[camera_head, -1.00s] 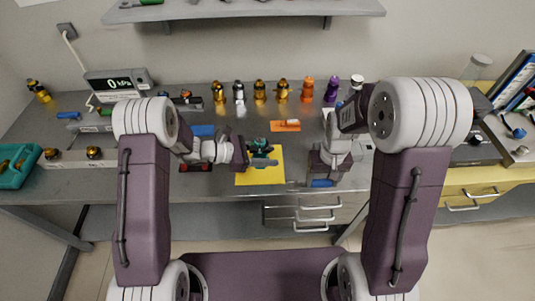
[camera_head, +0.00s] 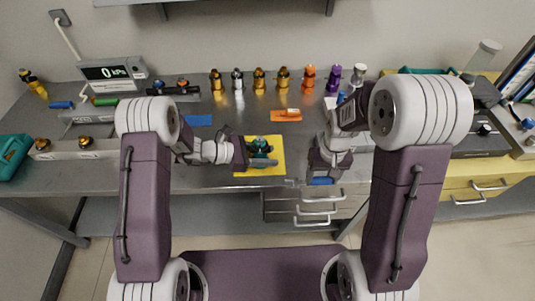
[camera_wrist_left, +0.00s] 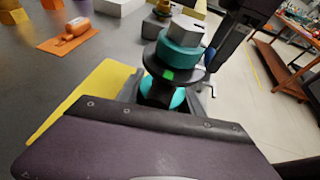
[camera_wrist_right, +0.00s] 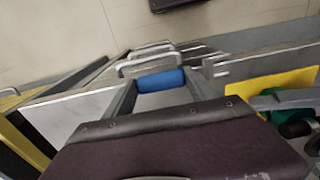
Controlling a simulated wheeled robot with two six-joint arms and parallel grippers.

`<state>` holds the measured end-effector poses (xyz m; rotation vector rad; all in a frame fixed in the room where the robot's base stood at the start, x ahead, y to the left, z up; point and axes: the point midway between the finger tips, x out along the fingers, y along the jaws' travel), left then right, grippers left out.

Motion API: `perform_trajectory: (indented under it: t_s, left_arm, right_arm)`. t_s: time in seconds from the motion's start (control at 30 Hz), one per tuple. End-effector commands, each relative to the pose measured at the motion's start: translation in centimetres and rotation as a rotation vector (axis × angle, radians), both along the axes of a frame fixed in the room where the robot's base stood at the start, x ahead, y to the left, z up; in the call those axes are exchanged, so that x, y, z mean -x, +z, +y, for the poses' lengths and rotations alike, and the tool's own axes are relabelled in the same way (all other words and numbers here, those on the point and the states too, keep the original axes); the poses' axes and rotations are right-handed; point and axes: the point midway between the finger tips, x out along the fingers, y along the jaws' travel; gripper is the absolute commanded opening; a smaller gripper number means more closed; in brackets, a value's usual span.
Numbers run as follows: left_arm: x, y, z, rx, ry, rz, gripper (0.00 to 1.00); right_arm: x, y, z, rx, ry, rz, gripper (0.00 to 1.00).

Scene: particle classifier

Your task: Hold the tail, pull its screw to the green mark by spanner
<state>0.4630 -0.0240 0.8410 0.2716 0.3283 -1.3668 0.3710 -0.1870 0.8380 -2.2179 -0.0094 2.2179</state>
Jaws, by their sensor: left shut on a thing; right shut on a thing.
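My left gripper (camera_head: 249,152) is shut on the tail (camera_head: 262,146), a teal and black part over the yellow mat. In the left wrist view the tail (camera_wrist_left: 181,56) has a black flange with a green mark (camera_wrist_left: 168,76) and a grey hex screw head (camera_wrist_left: 188,30) on top. My right gripper (camera_wrist_right: 163,95) is shut on the blue handle (camera_wrist_right: 160,81) of the spanner. Its grey jaw (camera_wrist_right: 214,66) sticks out to one side, apart from the screw. In the head view the blue spanner handle (camera_head: 321,181) is near the bench's front edge.
A yellow mat (camera_head: 259,170) lies under the tail. A pressure display (camera_head: 112,72) is at the left rear. Drawers (camera_head: 315,208) are below the front edge.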

Motion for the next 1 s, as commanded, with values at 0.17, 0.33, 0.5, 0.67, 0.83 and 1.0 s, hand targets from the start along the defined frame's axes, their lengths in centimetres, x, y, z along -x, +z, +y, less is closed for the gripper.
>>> perform_trajectory:
  t_s: [0.17, 0.33, 0.5, 0.67, 0.83, 1.0]
  left_arm:
    - [-0.1, 0.1, 0.0, 0.002, 0.000, -0.003, 0.00]
    - [0.0, 0.0, 0.0, 0.002, 0.001, -0.002, 0.00]
    - [0.0, -0.2, 0.0, 0.002, 0.001, -0.002, 0.00]
    - [0.0, -0.5, 0.0, 0.002, 0.001, -0.002, 0.00]
    - [-0.1, -0.7, 0.0, 0.002, 0.001, -0.002, 0.00]
    - [0.0, -0.9, 0.0, 0.000, 0.000, 0.000, 0.58]
  right_arm:
    - [0.0, -0.1, 0.0, 0.000, 0.000, 0.001, 0.00]
    - [0.1, -0.1, 0.0, 0.001, 0.000, 0.002, 0.00]
    - [0.1, -0.4, 0.0, 0.001, 0.000, 0.003, 0.00]
    - [0.1, -0.7, 0.0, 0.001, 0.000, 0.005, 0.00]
    - [0.3, -1.0, 0.0, 0.001, 0.001, 0.009, 0.00]
    - [0.4, -1.2, 0.0, 0.001, 0.002, 0.013, 0.00]
